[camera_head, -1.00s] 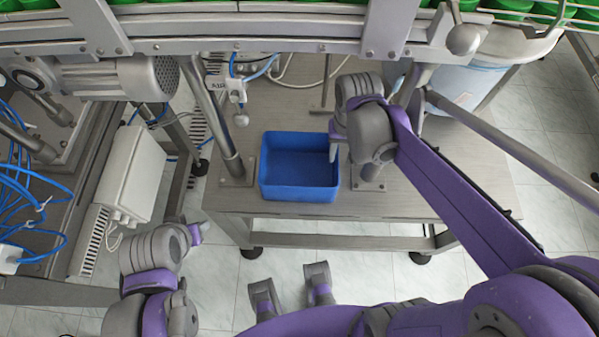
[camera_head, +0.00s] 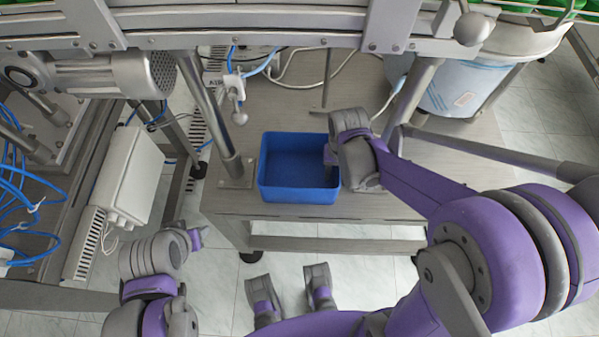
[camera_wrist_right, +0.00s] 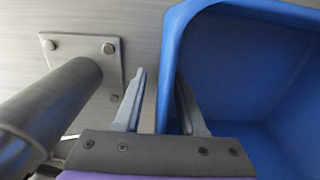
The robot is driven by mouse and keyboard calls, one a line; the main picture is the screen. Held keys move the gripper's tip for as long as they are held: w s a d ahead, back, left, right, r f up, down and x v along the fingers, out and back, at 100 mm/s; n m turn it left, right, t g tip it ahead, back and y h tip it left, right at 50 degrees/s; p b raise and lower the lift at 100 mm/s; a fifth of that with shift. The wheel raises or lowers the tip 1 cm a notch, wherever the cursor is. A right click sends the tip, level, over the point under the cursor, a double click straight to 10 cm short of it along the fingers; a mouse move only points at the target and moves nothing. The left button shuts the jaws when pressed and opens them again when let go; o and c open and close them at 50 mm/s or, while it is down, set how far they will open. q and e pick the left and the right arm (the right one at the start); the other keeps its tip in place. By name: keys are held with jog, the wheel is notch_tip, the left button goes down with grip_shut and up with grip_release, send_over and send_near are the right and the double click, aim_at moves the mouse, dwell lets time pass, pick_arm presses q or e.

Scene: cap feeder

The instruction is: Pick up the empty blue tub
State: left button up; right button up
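The empty blue tub (camera_head: 300,194) stands upright on the grey lower table. It also shows in the right wrist view (camera_wrist_right: 225,60), with its inside bare. My right gripper (camera_head: 329,158) is at the tub's right wall. In the right wrist view my right gripper (camera_wrist_right: 163,98) is open, with one finger outside the wall and one inside the tub. The wall's edge lies between the fingers, and a gap shows on the outer side. My left gripper (camera_head: 195,238) is at the lower left, away from the tub; its fingers are not clear.
A metal post (camera_head: 215,125) with a bolted foot stands just left of the tub. Another post foot (camera_wrist_right: 60,100) shows beside my right gripper in the wrist view. The conveyor frame (camera_head: 250,42) crosses above. A white-blue drum (camera_head: 465,85) stands at the back right.

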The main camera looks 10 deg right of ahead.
grip_shut()
dwell(1.4)
